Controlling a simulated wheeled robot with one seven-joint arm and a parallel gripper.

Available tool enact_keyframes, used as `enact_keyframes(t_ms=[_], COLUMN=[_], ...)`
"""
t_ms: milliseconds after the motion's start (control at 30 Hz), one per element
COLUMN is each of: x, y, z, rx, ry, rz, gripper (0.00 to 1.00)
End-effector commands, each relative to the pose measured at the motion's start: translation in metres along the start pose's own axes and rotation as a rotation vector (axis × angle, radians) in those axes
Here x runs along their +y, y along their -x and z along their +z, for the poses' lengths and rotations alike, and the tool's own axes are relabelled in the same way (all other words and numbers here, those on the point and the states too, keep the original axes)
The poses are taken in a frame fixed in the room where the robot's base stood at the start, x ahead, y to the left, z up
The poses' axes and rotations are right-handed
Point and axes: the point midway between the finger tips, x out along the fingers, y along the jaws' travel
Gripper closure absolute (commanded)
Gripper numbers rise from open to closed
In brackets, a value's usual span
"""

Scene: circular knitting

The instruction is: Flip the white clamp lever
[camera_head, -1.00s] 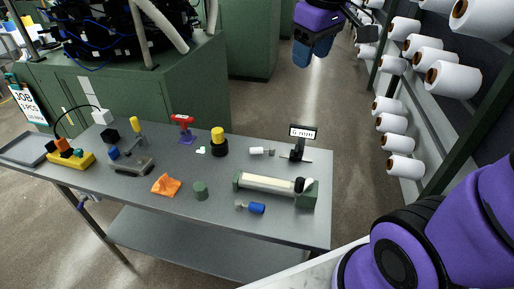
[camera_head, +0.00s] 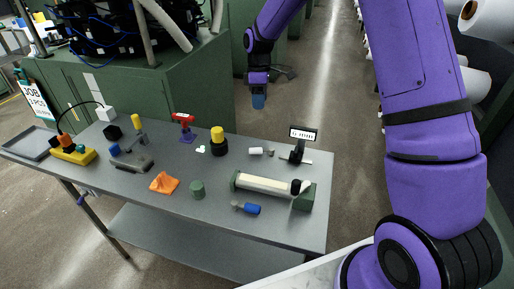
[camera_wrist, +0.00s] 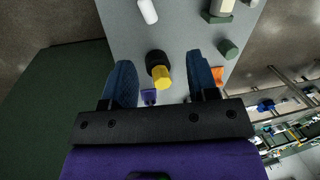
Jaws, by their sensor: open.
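A white handle-like piece (camera_head: 256,151) with a small grey end lies toward the right back of the grey table. I cannot tell whether it is the clamp lever. It also shows at the top of the wrist view (camera_wrist: 148,11). My gripper (camera_head: 258,101) hangs fingers down in the air, appearing beyond the table's back edge. In the wrist view my gripper (camera_wrist: 162,75) is open and empty, its two blue fingers well apart. A yellow knob on a black base (camera_head: 218,142) shows between the fingers in the wrist view (camera_wrist: 160,68), apart from them.
A small display on a stand (camera_head: 300,145) is right of the white piece. A green-ended roller fixture (camera_head: 265,186), a blue-handled piece (camera_head: 248,208), a green cylinder (camera_head: 197,190), an orange cloth (camera_head: 164,183) and a red-topped purple piece (camera_head: 184,125) are also on the table.

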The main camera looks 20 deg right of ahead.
Motion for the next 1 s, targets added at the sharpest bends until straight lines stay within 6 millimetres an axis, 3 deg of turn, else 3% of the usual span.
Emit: enact_keyframes(t_ms=[33,200,400,667,1000], x=[0.009,0.03,0.04,0.038,0.031], y=[-0.019,-0.063,-0.087,-0.112,-0.17], z=[-0.006,-0.018,-0.025,-0.025,-0.024], rx=[-0.005,-0.009,-0.009,-0.01,-0.01], ry=[0.03,0.119,0.168,0.173,0.172], rz=[-0.026,-0.081,-0.11,-0.115,-0.114], gripper=[0.46,0.46,0.46,0.46,0.46])
